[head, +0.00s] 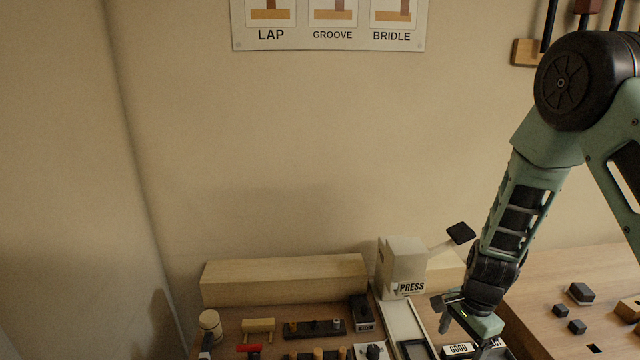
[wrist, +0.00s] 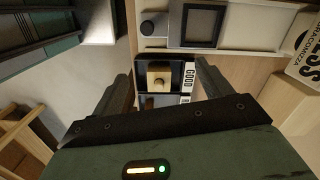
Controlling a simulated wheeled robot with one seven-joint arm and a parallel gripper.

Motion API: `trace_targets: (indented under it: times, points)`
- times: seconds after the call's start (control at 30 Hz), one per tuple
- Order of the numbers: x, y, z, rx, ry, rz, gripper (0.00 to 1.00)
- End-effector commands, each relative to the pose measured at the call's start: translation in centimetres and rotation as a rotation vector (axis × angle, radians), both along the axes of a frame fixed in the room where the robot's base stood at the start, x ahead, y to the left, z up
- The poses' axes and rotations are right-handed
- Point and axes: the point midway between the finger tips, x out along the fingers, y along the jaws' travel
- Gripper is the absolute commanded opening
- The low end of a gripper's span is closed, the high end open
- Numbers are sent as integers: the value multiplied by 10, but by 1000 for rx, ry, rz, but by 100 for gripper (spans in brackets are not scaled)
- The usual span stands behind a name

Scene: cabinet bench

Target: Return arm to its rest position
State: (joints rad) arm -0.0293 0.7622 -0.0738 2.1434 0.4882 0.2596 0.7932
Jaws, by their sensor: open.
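My gripper (head: 461,321) hangs low over the bench at the lower right of the head view, in front of the press. In the wrist view my gripper (wrist: 160,97) shows its two fingers spread apart with nothing held between them. Below and between the fingers is a dark tray with a white GOOD label (wrist: 188,75), and a light wooden block with a round knob (wrist: 159,76) sits in it. The GOOD label also shows in the head view (head: 458,350). My arm reaches down from the upper right of the head view.
The press (head: 402,264) with its black-ended lever stands left of my gripper. A long wooden beam (head: 285,280) lies behind several tools, including a mallet (head: 209,322). Dark blocks (head: 580,293) lie on the bench at right. The wall space above the bench's left part is clear.

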Motion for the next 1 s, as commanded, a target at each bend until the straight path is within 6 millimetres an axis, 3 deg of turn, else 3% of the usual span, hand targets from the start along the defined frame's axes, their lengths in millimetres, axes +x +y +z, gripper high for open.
trace_targets:
  times: [0.03,0.2,0.3,0.4,0.6,0.7,0.83,1.0]
  points:
    - [-4,30,21,29,-19,126,78]
    - [-48,114,86,100,-62,622,78]
    - [-87,150,119,115,-86,921,78]
    - [-130,174,146,107,-108,1221,78]
    - [-205,187,176,41,-124,1717,78]
    - [-226,185,182,8,-120,1865,78]
    - [-238,182,185,-15,-116,1957,78]
    - [-240,182,186,-18,-113,1970,78]
